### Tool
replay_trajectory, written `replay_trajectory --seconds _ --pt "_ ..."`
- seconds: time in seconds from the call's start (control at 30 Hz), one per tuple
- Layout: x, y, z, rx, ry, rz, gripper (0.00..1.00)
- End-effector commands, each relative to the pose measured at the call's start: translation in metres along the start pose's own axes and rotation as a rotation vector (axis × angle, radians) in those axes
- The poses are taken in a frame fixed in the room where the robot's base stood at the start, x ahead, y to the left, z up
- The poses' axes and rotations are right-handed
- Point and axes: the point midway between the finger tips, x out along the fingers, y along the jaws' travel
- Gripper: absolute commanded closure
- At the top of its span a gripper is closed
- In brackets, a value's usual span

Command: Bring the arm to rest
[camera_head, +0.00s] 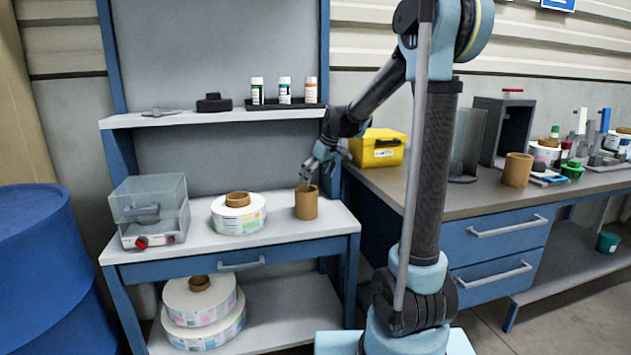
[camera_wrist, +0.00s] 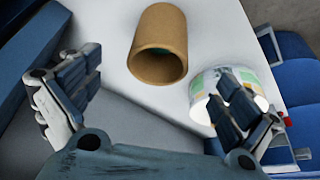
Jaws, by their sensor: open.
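My arm reaches from its column toward the left workbench in the head view. My gripper (camera_head: 309,170) hangs just above a brown cardboard tube (camera_head: 306,203) that stands on the bench top. In the wrist view my gripper (camera_wrist: 155,98) has its two fingers spread wide with nothing between them. The tube (camera_wrist: 158,45) lies beyond the fingertips, apart from them as far as I can tell. I look partly into its open end, which has something greenish inside.
A white reel (camera_head: 239,214) and a clear-lidded box (camera_head: 149,211) stand left of the tube. A shelf (camera_head: 215,117) holding bottles runs above. A yellow box (camera_head: 378,148) sits right of my gripper on the right bench. A blue drum (camera_head: 40,270) stands far left.

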Motion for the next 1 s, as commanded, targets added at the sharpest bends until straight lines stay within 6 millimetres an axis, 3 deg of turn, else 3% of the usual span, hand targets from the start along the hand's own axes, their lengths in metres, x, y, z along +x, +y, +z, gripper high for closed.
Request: replay_trajectory --seconds 0.17,0.27,0.7,1.0 --pt "-0.003 -0.001 0.005 0.008 -0.002 0.002 0.02" --pt "-0.011 -0.004 0.019 0.033 -0.010 0.010 0.02" --pt "-0.062 -0.041 0.139 0.259 -0.073 0.072 0.02" --pt "-0.077 -0.075 0.224 0.421 -0.113 0.119 0.02"
